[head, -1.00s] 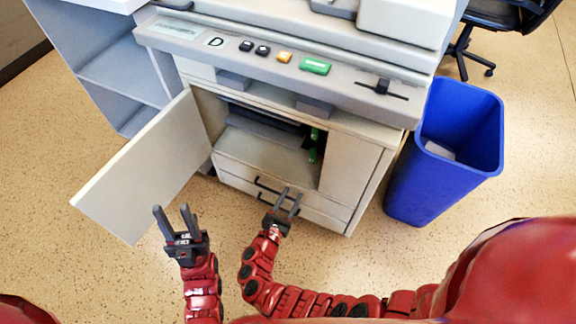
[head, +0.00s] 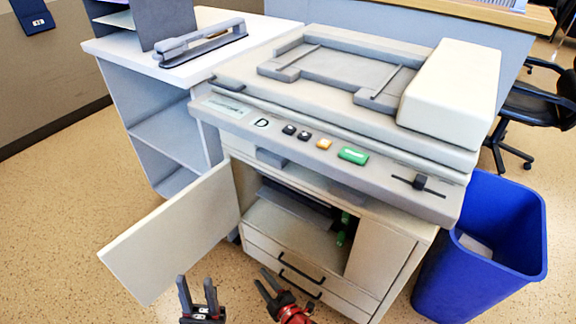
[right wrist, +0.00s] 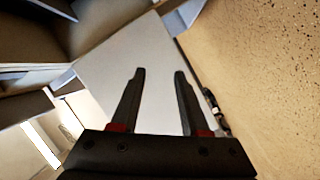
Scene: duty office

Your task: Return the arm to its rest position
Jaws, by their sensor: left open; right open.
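My left gripper (head: 199,294) is at the bottom of the head view, open and empty, in front of the copier's open door. My right gripper (head: 268,283) is just right of it, open and empty, near the copier's lower drawers. It also shows in the right wrist view (right wrist: 160,85), its two dark fingers apart with nothing between them. Behind those fingers is a pale flat panel that looks like the open door (right wrist: 120,70). Most of both arms is below the head view's edge.
The copier (head: 300,100) stands ahead with its front door (head: 175,235) swung open to the left. Green parts (head: 343,228) show inside. A blue bin (head: 470,285) is at the right. A desk with a stapler (head: 203,42) is behind left. A black chair (head: 535,105) is at the back right.

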